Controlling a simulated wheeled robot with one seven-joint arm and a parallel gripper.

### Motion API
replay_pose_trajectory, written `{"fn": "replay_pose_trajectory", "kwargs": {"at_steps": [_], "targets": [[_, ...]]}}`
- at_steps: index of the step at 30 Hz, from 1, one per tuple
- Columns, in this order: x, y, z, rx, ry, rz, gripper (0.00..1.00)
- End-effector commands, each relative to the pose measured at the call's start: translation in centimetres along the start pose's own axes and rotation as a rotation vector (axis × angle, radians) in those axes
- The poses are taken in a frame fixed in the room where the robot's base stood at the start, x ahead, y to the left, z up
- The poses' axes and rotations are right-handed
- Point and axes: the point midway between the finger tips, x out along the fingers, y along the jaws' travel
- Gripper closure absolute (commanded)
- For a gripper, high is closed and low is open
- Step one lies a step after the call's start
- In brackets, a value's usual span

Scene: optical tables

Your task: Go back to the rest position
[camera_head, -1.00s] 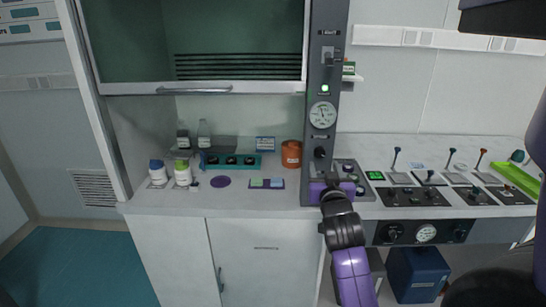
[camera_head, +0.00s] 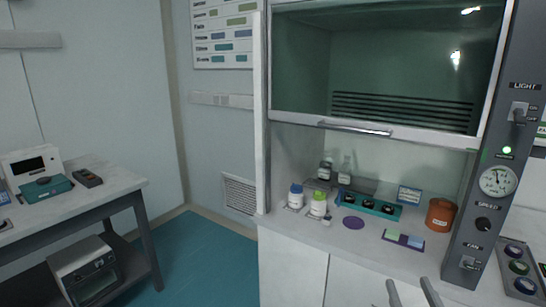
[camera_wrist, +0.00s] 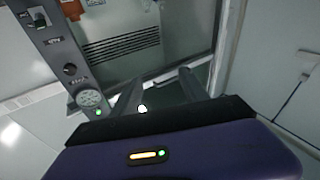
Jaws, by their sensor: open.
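My gripper (camera_head: 408,283) shows in the head view only as two grey fingers at the bottom edge, in front of the white cabinet under the fume hood. The fingers point up, stand apart and hold nothing. In the wrist view, my gripper (camera_wrist: 162,76) has its two fingers spread with a clear gap between them, above its dark purple body. The fume hood's vents and panel lie beyond the fingers there. The rest of my arm is out of the head view.
The fume hood's sash (camera_head: 360,128) is raised above bottles (camera_head: 319,205), a teal rack (camera_head: 368,206) and an orange container (camera_head: 440,214). The grey control column (camera_head: 490,150) stands at right. A side table (camera_head: 110,183) with instruments stands at left. Blue floor (camera_head: 205,255) between is clear.

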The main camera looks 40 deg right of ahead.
Motion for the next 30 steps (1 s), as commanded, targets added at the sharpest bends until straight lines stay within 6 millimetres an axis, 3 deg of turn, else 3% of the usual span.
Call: {"fn": "replay_pose_trajectory", "kwargs": {"at_steps": [3, 9, 13, 18, 24, 30], "targets": [[-4.5, -4.3, 0.8, 0.025, -0.03, -0.123, 0.48], [-12.3, -9.2, 1.4, 0.066, -0.093, -0.311, 0.48], [-17.5, -11.1, 1.6, 0.087, -0.156, -0.43, 0.48], [-23.8, -12.1, 2.2, 0.095, -0.266, -0.573, 0.48], [-28.5, -11.8, 3.3, 0.069, -0.372, -0.689, 0.48], [-29.3, -11.9, 3.5, 0.061, -0.383, -0.722, 0.48]]}}
